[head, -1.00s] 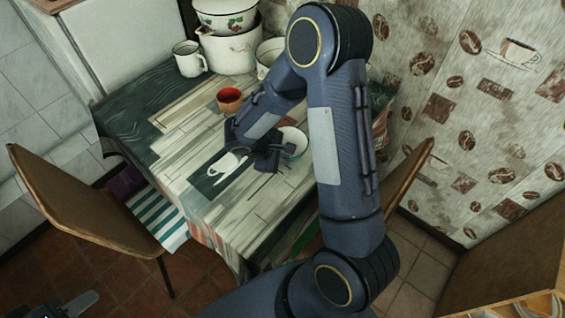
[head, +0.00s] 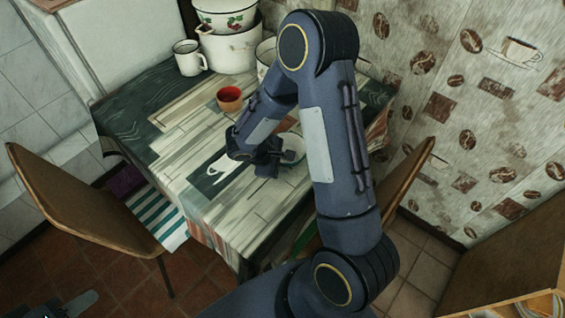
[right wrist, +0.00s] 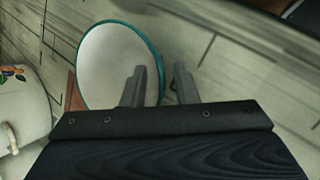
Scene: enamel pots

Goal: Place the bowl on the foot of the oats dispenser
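The bowl (head: 293,142), white inside with a teal rim, is on the table, partly hidden behind my right gripper (head: 264,170) in the head view. In the right wrist view the bowl (right wrist: 105,65) fills the upper left. My right gripper (right wrist: 159,85) is open there: one finger overlaps the bowl's inside and the other is just outside its right rim. Contact cannot be told. Part of my left gripper (head: 75,305) shows at the bottom left corner of the head view, well away from the table; its opening is unclear. I cannot see the oats dispenser in either view.
An orange-red cup (head: 229,99) stands left of my right arm. A white mug (head: 189,58) and stacked enamel pots (head: 230,50) stand at the table's back. A floral white pot (right wrist: 20,110) shows in the wrist view. Chairs flank the table; its front left (head: 235,215) is clear.

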